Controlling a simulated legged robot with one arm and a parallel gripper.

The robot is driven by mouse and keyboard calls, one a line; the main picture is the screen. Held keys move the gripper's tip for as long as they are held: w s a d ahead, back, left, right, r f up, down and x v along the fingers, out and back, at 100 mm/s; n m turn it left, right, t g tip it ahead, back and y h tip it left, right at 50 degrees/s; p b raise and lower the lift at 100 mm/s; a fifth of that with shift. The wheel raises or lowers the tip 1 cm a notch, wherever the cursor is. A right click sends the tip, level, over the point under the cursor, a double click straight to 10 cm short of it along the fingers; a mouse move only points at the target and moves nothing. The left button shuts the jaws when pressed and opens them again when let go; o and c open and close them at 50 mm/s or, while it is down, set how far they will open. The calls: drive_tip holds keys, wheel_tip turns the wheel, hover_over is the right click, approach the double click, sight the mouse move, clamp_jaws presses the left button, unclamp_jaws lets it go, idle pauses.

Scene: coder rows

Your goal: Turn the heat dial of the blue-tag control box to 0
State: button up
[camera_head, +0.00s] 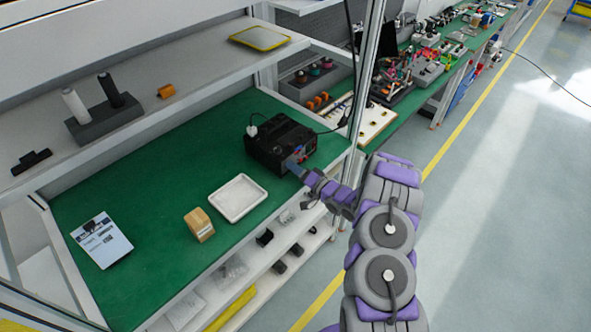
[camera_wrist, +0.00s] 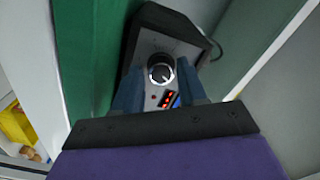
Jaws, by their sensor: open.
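The black control box (camera_head: 280,142) stands on the green bench top, near its right end. In the wrist view the front panel of the box (camera_wrist: 172,45) faces me, with a round black dial (camera_wrist: 161,72) with a pale rim. Below the dial are a red display (camera_wrist: 167,99) and a small blue patch, perhaps the blue tag (camera_wrist: 177,101). My gripper (camera_head: 293,165) is at the front of the box. Its open fingers (camera_wrist: 160,80) show on either side of the dial. I cannot tell whether they touch it, and the dial's setting is not readable.
A metal post (camera_head: 367,70) rises close to my arm. A shelf (camera_head: 180,80) runs above the bench. Open floor (camera_head: 500,200) lies right.

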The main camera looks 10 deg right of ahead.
clamp_jaws()
